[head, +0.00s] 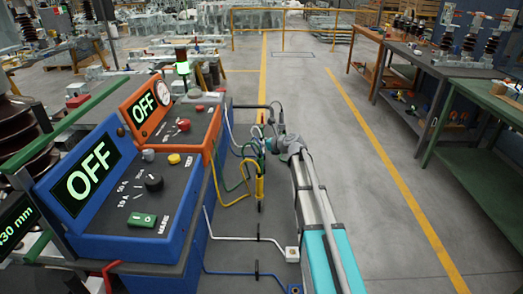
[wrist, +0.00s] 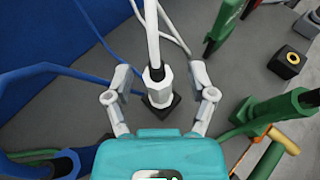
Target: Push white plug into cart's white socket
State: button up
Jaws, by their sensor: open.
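In the wrist view, a white plug (wrist: 157,82) on a white cable (wrist: 151,30) stands over a dark square block (wrist: 163,105). My gripper (wrist: 160,75) is open, with one finger on each side of the plug and a visible gap on both sides. The plug's lower end meets or hides the block's top, so I cannot tell how deep it sits. No white socket opening shows there. In the head view my gripper (head: 272,145) is small beside the hanging cables, and the plug cannot be made out.
A dark block with a yellow ring (wrist: 293,58) lies at the upper right of the wrist view. Green connectors (wrist: 270,110) and a yellow handle (wrist: 283,141) crowd the right; blue cables (wrist: 45,72) cross the left. The blue OFF console (head: 120,195) stands left in the head view.

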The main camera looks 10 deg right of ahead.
dwell(0.5)
grip_shut()
